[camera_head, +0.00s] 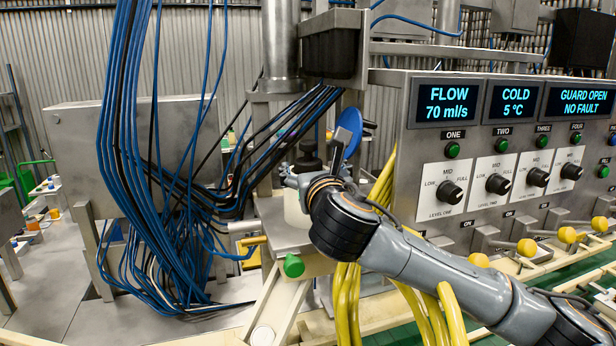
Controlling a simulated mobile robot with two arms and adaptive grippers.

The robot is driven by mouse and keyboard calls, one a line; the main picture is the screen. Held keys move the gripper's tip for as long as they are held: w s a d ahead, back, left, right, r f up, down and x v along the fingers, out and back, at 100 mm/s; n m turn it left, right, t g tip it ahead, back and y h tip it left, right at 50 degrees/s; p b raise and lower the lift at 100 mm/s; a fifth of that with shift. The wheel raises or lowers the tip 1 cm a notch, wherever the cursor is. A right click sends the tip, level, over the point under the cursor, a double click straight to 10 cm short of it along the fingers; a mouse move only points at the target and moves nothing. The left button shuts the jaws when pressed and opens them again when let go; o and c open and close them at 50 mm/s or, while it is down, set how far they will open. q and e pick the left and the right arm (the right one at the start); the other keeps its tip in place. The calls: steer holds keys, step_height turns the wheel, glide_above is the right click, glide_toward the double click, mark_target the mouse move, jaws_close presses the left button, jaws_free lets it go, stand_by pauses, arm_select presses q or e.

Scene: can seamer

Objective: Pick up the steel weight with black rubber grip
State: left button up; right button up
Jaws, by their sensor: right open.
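The steel weight appears to be the pale cylinder (294,208) with a black knob-like grip (308,156) on top, standing on a metal ledge near the middle of the head view. My right gripper (292,178) is right at it, in front of its upper part, and hides much of it. The jaws are open. I cannot tell whether the fingers touch the weight or are around it. My left gripper is not in view.
Blue and black cables (150,150) hang thickly on the left. Yellow hoses (347,300) run below my right arm. A control panel (440,150) with black knobs stands at right. A blue disc (353,134) is just right of the grip, and a green-ended part (293,266) is below.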

mark_target(309, 159)
steer(key=shift+w+a, duration=0.1)
steer(key=shift+w, duration=0.25)
steer(key=shift+w+p, duration=0.25)
steer(key=shift+p, duration=0.05)
steer(key=w+p, duration=0.3)
steer(key=w, duration=0.1)
steer(key=shift+a+r, duration=0.2)
steer(key=shift+a, duration=0.05)
steer(key=shift+w+a+f, duration=0.1)
steer(key=shift+w+f, duration=0.05)
steer(key=shift+w, duration=0.2)
steer(key=shift+s, duration=0.15)
steer(key=c, duration=0.7)
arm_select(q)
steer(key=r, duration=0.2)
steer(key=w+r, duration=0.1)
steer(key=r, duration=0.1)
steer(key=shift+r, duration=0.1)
arm_select(e)
jaws_close()
